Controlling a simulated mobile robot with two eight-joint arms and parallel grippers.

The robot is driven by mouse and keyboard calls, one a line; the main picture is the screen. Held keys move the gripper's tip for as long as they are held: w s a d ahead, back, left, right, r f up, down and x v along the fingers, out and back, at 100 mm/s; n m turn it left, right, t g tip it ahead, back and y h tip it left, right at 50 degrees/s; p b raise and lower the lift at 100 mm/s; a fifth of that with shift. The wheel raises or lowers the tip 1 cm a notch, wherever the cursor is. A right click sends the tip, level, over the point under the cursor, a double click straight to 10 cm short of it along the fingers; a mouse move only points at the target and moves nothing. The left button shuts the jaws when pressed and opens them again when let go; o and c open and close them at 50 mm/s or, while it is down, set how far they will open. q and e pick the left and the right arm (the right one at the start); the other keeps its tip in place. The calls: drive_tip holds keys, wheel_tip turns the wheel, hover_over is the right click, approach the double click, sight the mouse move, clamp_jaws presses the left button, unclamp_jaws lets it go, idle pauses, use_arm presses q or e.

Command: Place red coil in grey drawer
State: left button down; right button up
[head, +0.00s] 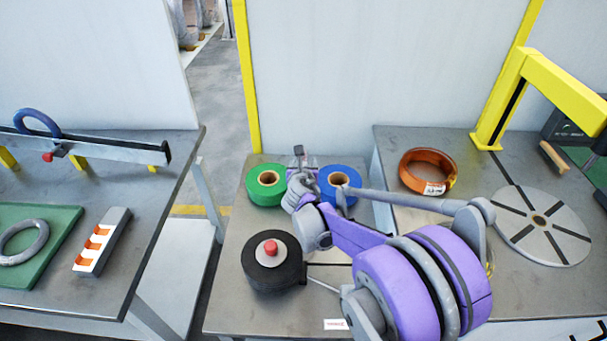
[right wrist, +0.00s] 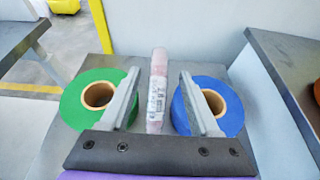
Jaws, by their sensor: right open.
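A copper-red coil (head: 428,172) with a white label lies flat on the right-hand table. A pinkish upright bar (right wrist: 155,92) with printing on it stands between the green and blue rolls in the right wrist view. My right gripper (right wrist: 159,77) is open, with one finger on each side of this bar in that view; I cannot tell whether they touch it. In the head view my right arm partly hides this spot. I see no grey drawer. My left gripper is not in view.
A green roll (head: 266,185), a blue roll (head: 339,183) and a black roll (head: 272,263) with a red knob sit on the middle table. A slotted disc (head: 541,223) and a yellow frame (head: 501,95) are at right. A grey ring (head: 24,243) lies at left.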

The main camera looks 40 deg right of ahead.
sight(303, 159)
drive_tip(key=x, duration=0.5)
drive_tip(key=shift+w+d+r, duration=0.1)
drive_tip(key=shift+w, duration=0.1)
clamp_jaws()
idle(1.2)
